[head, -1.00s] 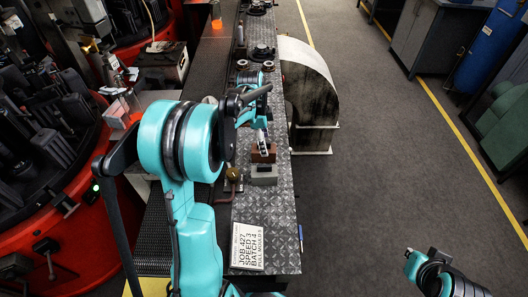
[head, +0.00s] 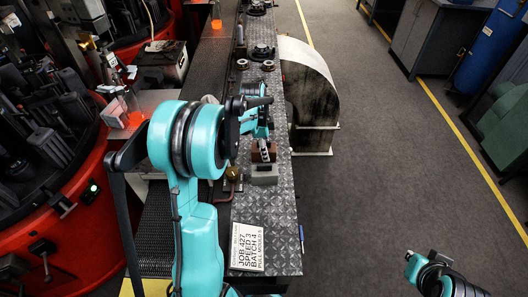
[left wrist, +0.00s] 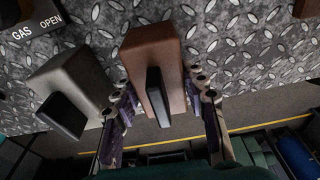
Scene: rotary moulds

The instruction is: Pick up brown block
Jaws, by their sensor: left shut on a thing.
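The brown block (left wrist: 152,42) stands between the two fingers of my left gripper (left wrist: 160,92) in the left wrist view. It has a dark knob-like piece on its near face. The left gripper is shut on it, with one finger at each side. In the head view my left gripper (head: 264,149) is at the block over the bench, and the fingers partly hide it. A grey block (left wrist: 66,82) with a similar dark piece sits beside it, and it also shows in the head view (head: 264,175). Only part of my right arm shows at the lower right; its gripper is out of sight.
The metal-plated bench (head: 277,215) runs away from me, with a job card (head: 247,246) near its front and round parts farther back. A brass knob (head: 233,174) is left of the grey block. Red rotary machines (head: 60,240) stand at left. A curved guard (head: 312,92) stands right of the bench.

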